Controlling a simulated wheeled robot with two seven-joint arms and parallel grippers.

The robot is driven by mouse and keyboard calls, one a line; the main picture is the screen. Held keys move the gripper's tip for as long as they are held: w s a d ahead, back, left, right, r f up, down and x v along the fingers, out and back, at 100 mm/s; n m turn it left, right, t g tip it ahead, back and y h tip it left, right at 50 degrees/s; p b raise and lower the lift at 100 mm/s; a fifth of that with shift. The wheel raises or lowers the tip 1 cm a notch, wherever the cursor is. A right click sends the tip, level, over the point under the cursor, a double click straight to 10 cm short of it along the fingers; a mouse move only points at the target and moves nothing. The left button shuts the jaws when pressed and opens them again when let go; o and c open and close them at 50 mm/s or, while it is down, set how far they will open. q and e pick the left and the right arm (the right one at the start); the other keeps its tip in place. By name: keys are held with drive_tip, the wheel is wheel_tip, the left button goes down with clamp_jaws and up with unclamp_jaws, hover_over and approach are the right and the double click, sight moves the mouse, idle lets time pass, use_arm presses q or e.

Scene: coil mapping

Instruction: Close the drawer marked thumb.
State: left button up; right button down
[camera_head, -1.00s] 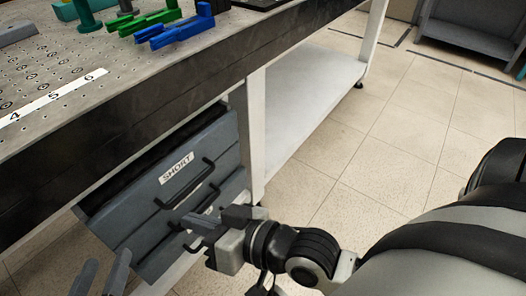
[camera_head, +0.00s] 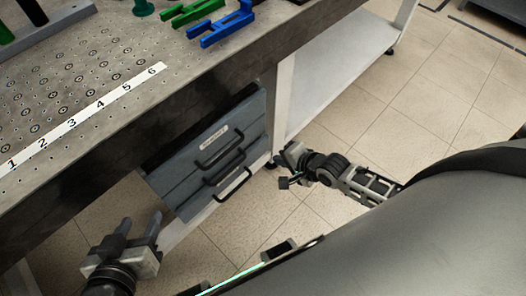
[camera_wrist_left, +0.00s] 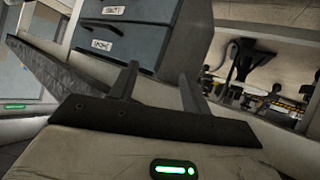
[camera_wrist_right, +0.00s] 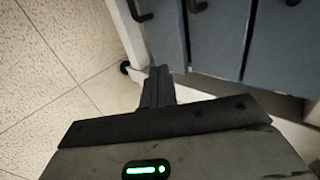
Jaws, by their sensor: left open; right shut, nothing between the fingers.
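The grey-blue drawer unit (camera_head: 190,180) hangs under the bench, with several black handles. Its top front has a white label (camera_head: 213,137), too small to read now; it read SHORT a second ago. In the left wrist view, drawer fronts (camera_wrist_left: 146,44) carry two white labels, the lower one (camera_wrist_left: 101,45) not clearly readable. I cannot tell which drawer is marked thumb. My left gripper (camera_head: 140,228) is open and empty, left of and below the unit. My right gripper (camera_head: 284,168) is shut and empty, just right of the handles and apart from them; drawer fronts also show in the right wrist view (camera_wrist_right: 220,40).
The perforated bench top (camera_head: 60,110) overhangs the drawers and carries a numbered strip (camera_head: 88,112). Green (camera_head: 192,12) and blue (camera_head: 222,25) parts lie near its edge. A white bench leg and lower shelf (camera_head: 335,60) stand right of the unit. The tiled floor is clear at right.

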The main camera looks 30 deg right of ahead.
use_arm(q)
drive_tip(key=shift+g, duration=0.6)
drive_tip(key=shift+w+d+f+b, duration=0.1)
drive_tip(key=shift+d+f+b, duration=0.2)
drive_tip(key=shift+f, duration=0.6)
drive_tip(key=shift+d+f+b, duration=0.15)
drive_tip(key=shift+f+b, duration=0.3)
drive_tip(key=shift+f, duration=0.4)
drive_tip(key=shift+w+d+f+b, duration=0.1)
drive_tip(key=shift+d+f+b, duration=0.2)
drive_tip(key=shift+f, duration=0.6)
use_arm(e)
drive_tip(key=shift+w+a+f, duration=0.4)
drive_tip(key=shift+w+f, duration=0.05)
drive_tip(key=shift+w, duration=0.65)
drive_tip(key=shift+w+a+f, duration=0.4)
drive_tip(key=shift+w+f, duration=0.1)
drive_tip(key=shift+w, duration=0.6)
drive_tip(key=shift+w+a+f, duration=0.4)
drive_tip(key=shift+w+f, duration=0.05)
drive_tip(key=shift+w, duration=0.65)
use_arm(q)
drive_tip(key=shift+a, duration=0.1)
